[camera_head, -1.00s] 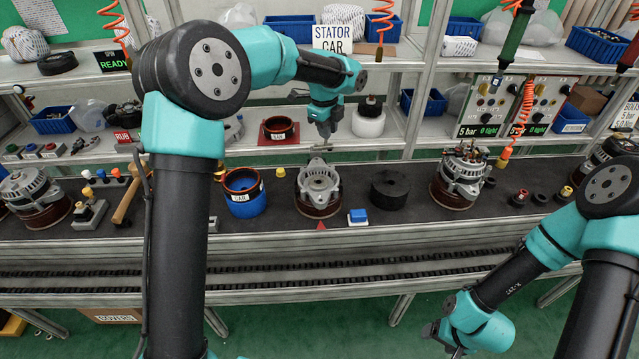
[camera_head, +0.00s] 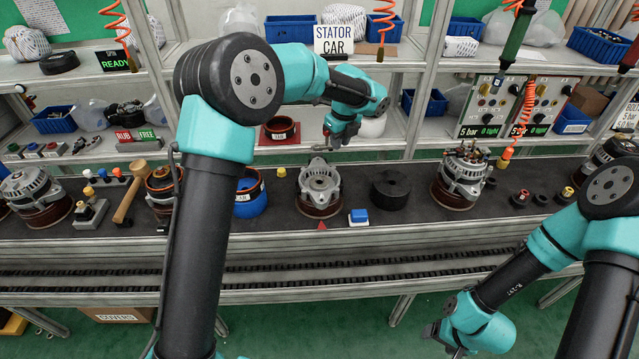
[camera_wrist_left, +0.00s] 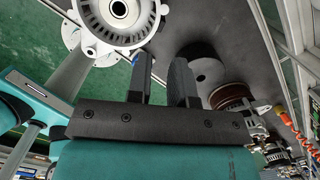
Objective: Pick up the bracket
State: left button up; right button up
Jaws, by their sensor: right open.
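The likely bracket is a silver, finned alternator end housing (camera_head: 319,178) with a central bore. It sits on a copper-brown ring on the dark conveyor, in the middle of the head view. It also shows at the top left of the left wrist view (camera_wrist_left: 112,22). My left gripper (camera_head: 322,148) is above and behind the housing, apart from it. In the left wrist view its two fingers (camera_wrist_left: 163,80) stand apart with nothing between them. My right gripper (camera_head: 446,340) is low, in front of the conveyor, far from the housing; its fingers are small in view.
A black cylinder (camera_head: 390,190) and a small blue-and-white block (camera_head: 358,217) stand right of the housing. A blue ring part (camera_head: 252,197) stands left. Another alternator (camera_head: 461,176) is farther right. Shelves with a red tray (camera_head: 279,131) rise behind the conveyor.

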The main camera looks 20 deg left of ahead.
pick_arm(q)
send_over(335, 171)
notch_tip(335, 171, down, 7)
jog(key=shift+w+d+r, duration=0.1)
jog(key=shift+d, duration=0.05)
jog(key=shift+a+f, duration=0.2)
jog(key=shift+f, duration=2.45)
jog(key=shift+c, duration=0.2)
grip_shut()
jog(key=shift+r, duration=0.1)
